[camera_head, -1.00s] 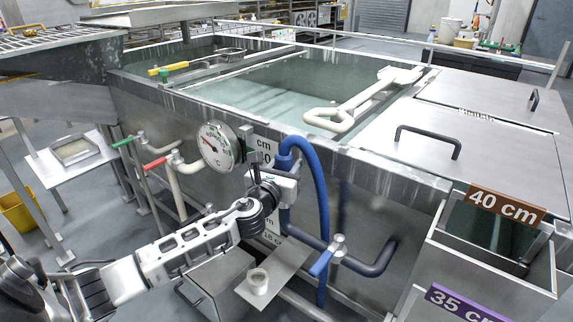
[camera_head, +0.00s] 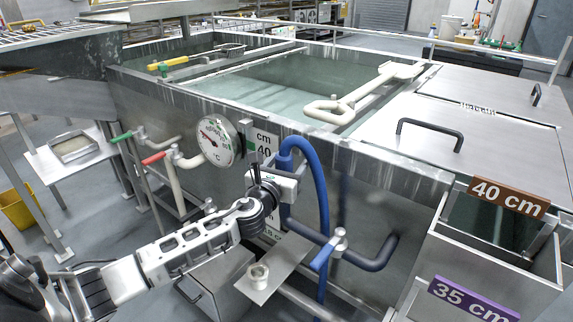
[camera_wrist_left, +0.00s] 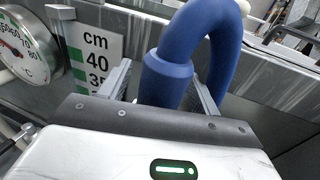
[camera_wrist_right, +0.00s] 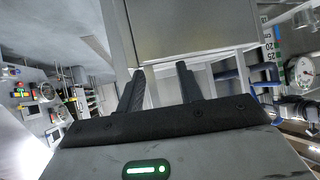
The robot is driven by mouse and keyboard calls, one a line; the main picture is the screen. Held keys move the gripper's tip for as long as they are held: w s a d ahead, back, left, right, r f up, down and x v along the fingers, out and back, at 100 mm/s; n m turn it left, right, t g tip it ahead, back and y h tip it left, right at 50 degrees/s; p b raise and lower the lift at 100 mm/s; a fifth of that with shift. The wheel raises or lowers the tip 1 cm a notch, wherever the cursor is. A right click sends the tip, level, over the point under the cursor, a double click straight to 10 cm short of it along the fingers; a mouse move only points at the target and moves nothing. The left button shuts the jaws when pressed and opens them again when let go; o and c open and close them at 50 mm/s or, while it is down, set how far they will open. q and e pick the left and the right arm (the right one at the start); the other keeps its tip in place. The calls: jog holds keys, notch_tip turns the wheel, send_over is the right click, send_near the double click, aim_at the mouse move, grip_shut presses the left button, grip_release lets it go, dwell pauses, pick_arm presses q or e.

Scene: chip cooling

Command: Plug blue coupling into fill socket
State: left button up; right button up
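The blue coupling (camera_wrist_left: 168,78) is the thick end of a blue hose (camera_head: 320,185). It hangs at the tank's front wall; in the head view the coupling (camera_head: 285,160) points down beside my left gripper (camera_head: 283,178). In the left wrist view my left gripper (camera_wrist_left: 163,88) has its fingers apart, one on each side of the coupling, with a gap visible on the left side. A pale ring-shaped socket (camera_head: 258,273), which looks like the fill socket, stands on a metal shelf below the gripper. My right gripper (camera_wrist_right: 158,82) is open and empty, away from the coupling.
The tank wall carries a dial gauge (camera_head: 216,141) and a level scale (camera_head: 264,146). A blue-handled valve (camera_head: 328,250) sticks out right of the socket. Red (camera_head: 153,158) and green (camera_head: 121,137) valve handles lie left. A grey panel (camera_wrist_right: 190,30) is before my right gripper.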

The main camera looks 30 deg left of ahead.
pick_arm(q)
jog(key=shift+f, duration=0.1)
jog(key=s+d, duration=0.3)
jog(key=s, duration=1.2)
jog(key=shift+s+b, duration=0.35)
